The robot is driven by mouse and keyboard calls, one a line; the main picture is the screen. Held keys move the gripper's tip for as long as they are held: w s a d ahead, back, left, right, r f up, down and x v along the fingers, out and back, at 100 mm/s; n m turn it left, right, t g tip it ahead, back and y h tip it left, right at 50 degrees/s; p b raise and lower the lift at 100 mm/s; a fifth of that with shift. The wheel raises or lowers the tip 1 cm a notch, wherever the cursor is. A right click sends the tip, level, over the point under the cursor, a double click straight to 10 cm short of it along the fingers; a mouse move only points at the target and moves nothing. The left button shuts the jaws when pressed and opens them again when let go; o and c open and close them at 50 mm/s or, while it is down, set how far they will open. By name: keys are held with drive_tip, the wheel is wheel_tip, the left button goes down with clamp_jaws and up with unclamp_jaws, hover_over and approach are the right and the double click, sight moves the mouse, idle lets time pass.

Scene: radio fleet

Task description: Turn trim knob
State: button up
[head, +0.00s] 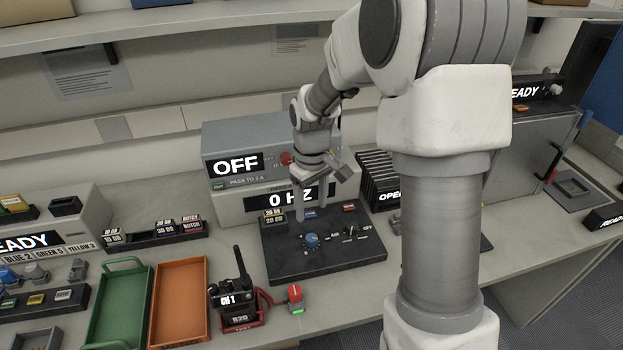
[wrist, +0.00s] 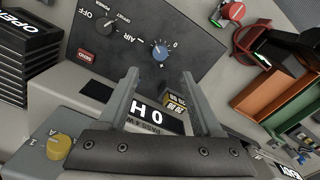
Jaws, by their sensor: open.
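The trim knob appears to be the small blue round knob (head: 312,241) on the dark sloped panel (head: 290,264). In the wrist view the blue knob (wrist: 160,53) sits just beyond the fingertips, roughly centred between them. A white mark shows on its face, and a 0 is printed beside it. My gripper (head: 314,212) is open and empty, pointing down over the back part of the panel. In the wrist view its two fingers (wrist: 160,74) are spread wide, apart from the knob. A grey display box (head: 290,202) behind the panel reads 0 HZ.
A black selector knob (head: 349,232) with AIR and OFF labels is on the same panel. A red button (wrist: 85,56) and small dB blocks (head: 272,216) are near the gripper. A radio (head: 234,296) stands at the front left, beside an orange tray (head: 180,302).

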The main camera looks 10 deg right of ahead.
wheel_tip(320, 180, up, 7)
drive_tip(key=shift+p, duration=0.3)
drive_tip(key=shift+f, duration=0.1)
drive_tip(key=s+r+m+t, duration=0.2)
drive_tip(key=s+r, duration=0.4)
drive_tip(key=s, duration=0.4)
drive_tip(key=s+r+m+t+p, duration=0.1)
drive_tip(key=s+r+m+t, duration=0.2)
drive_tip(key=s+r, duration=0.3)
drive_tip(key=shift+s+r+t, duration=0.3)
drive_tip(key=shift+s+r, duration=0.05)
drive_tip(key=shift+s, duration=2.2)
drive_tip(key=shift+d, duration=0.1)
